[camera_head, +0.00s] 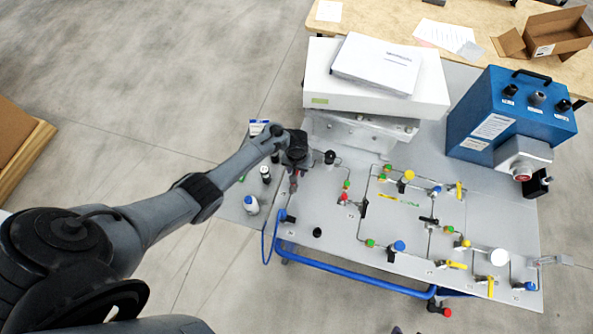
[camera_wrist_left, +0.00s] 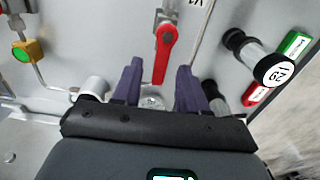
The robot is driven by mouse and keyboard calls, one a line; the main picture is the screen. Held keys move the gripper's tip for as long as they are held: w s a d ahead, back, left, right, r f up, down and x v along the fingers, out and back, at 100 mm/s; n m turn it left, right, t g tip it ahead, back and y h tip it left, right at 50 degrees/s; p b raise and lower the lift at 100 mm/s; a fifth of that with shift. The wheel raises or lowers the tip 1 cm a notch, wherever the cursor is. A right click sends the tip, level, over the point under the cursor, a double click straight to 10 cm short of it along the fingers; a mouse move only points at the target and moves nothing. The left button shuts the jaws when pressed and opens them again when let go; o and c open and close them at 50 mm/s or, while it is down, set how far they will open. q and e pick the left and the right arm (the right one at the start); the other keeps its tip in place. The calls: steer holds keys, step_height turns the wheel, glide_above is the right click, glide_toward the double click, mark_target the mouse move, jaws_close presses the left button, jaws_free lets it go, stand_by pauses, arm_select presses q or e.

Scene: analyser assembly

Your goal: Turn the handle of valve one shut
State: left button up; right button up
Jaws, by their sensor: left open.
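The valve handle (camera_wrist_left: 166,52) is a flat red lever in the left wrist view, hanging from its pivot on a metal pipe. A partly cut-off label that seems to read V1 (camera_wrist_left: 195,3) is beside it. My left gripper (camera_wrist_left: 160,80) is open, with one purple finger on each side of the lever's lower end; I cannot tell whether either finger touches it. In the head view my left gripper (camera_head: 295,172) is over the left part of the grey panel (camera_head: 325,225), and a bit of the red handle (camera_head: 293,184) shows below it. My right gripper is out of view.
A green-yellow knob (camera_wrist_left: 25,50) is at left. The panel carries several other valves and pipes. A white box (camera_head: 375,80) and a blue instrument (camera_head: 520,110) stand behind.

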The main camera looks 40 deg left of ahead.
arm_select(q)
steer(key=shift+f, duration=0.15)
jaws_close()
